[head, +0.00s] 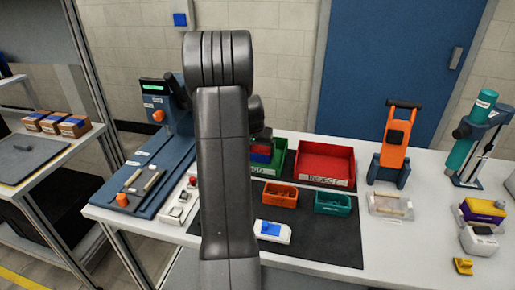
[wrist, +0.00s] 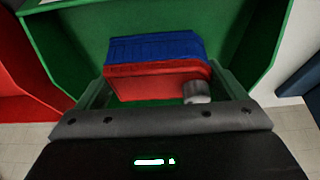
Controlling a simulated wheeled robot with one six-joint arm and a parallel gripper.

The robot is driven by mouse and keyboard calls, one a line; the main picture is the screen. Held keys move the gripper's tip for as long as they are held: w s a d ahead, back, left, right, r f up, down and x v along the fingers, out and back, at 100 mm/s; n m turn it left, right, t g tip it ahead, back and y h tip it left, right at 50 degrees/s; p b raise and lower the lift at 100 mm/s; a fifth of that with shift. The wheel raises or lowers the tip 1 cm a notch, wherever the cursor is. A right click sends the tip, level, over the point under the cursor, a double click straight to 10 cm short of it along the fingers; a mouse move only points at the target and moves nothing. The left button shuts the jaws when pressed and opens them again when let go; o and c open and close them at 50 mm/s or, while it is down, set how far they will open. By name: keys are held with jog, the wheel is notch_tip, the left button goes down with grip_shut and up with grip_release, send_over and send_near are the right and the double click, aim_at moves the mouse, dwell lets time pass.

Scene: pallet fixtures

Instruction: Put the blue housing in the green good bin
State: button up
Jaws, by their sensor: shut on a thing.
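The blue housing (wrist: 155,48) shows in the wrist view as a ribbed blue block against a red part (wrist: 155,82), with a small grey cylinder (wrist: 196,92) at its lower right corner. My gripper (wrist: 162,88) is shut on it, a finger at each side. The green good bin (wrist: 120,18) surrounds it in the wrist view, its floor below. In the head view the blue housing (head: 262,149) shows at the green bin (head: 281,155), partly behind my arm. I cannot tell whether it touches the bin floor. My arm hides the gripper's fingers in the head view.
A red bin (head: 325,160) stands right beside the green one. In front are a small orange bin (head: 280,194), a small teal bin (head: 333,203) and a white fixture (head: 272,232) with a blue top. An orange tool stand (head: 395,142) stands further right.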

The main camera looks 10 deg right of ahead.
jog(key=o, duration=0.8)
jog(key=shift+c, duration=0.2)
jog(key=shift+r, duration=0.25)
jog(key=v, duration=1.1)
jog(key=shift+s+a+r, duration=0.15)
jog(key=shift+s+r, duration=0.15)
jog(key=shift+f, duration=0.15)
